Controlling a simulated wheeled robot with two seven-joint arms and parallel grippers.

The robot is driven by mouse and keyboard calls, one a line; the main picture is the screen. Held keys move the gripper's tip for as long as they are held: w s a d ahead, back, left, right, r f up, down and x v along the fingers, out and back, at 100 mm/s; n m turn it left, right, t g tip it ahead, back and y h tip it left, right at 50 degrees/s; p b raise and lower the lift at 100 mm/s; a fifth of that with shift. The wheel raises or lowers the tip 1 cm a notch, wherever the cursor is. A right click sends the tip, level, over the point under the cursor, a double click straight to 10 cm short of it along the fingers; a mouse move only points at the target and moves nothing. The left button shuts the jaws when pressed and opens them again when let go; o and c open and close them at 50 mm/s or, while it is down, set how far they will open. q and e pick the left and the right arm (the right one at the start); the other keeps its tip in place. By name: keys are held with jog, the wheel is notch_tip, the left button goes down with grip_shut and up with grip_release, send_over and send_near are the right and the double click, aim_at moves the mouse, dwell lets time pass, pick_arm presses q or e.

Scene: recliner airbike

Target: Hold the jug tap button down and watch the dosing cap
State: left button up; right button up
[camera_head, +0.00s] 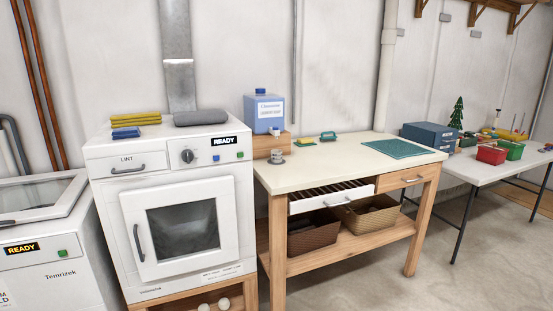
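The jug (250,118) is blue with a white label (271,110) and a blue cap on top. It stands upright on a wooden block (265,147) at the left back of the wooden worktable. A small grey cup (276,157), which looks like the dosing cap, sits on the tabletop just in front of the block. Its contents are too small to make out. Neither of my grippers is in view.
A white dryer (101,215) marked READY stands left of the worktable (340,168), with folded cloths (135,119) on top. The table bears a green mat (400,149) and small sponges (328,136); its front middle is clear. Baskets (312,236) sit below.

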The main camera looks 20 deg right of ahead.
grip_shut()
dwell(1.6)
